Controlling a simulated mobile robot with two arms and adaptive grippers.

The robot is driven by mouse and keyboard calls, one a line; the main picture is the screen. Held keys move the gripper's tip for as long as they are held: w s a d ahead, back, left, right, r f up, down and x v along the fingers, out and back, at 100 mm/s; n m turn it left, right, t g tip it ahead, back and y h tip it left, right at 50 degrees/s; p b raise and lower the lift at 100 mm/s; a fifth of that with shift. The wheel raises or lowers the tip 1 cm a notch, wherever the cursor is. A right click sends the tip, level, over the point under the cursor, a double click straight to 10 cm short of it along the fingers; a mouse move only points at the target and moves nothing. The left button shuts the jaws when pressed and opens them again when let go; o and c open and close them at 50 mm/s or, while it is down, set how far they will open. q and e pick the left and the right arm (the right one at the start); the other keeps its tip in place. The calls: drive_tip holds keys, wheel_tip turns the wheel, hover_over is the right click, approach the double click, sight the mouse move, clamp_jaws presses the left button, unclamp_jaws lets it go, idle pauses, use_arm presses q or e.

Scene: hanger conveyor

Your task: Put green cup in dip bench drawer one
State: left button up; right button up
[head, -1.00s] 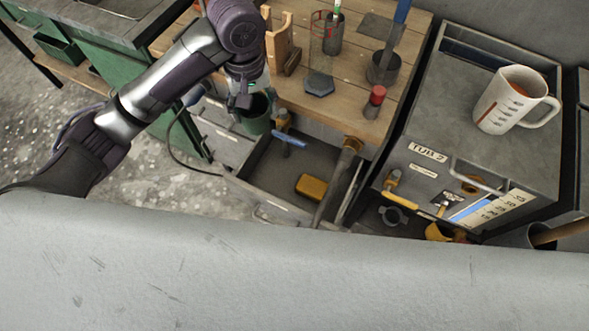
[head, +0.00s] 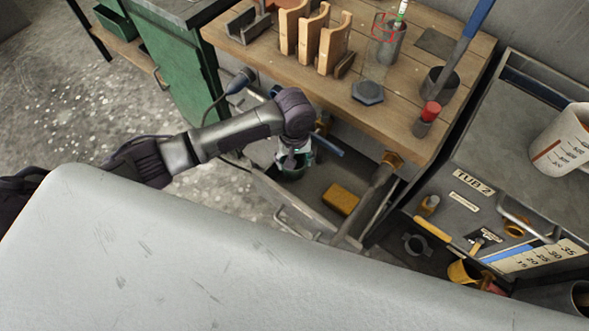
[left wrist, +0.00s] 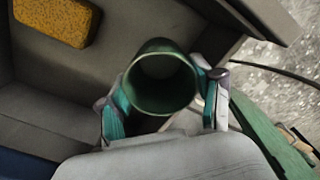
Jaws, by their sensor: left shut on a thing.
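My left gripper (head: 294,158) is shut on the green cup (head: 291,172), low over the open drawer (head: 318,192) under the wooden bench. In the left wrist view the cup (left wrist: 160,78) sits between the two fingers with its open mouth facing the camera. The drawer floor (left wrist: 130,20) lies beyond the cup, and a drawer wall runs to its right. I cannot tell whether the cup's base touches the drawer floor. My right gripper is not in view.
A yellow sponge-like block (head: 341,199) lies in the drawer, right of the cup. The wooden bench top (head: 400,122) above holds wooden racks, a red-capped item and a pot. A grey tub cabinet (head: 477,160) stands at the right. A green cabinet (head: 180,66) stands at the left.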

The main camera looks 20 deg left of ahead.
use_arm(q)
drive_tip(key=shift+f+b, duration=0.35)
drive_tip(key=shift+f, duration=2.2)
drive_tip(key=shift+f, duration=0.15)
drive_tip(key=o, duration=1)
drive_tip(key=shift+r+p, duration=0.55)
drive_tip(key=shift+r, duration=3.4)
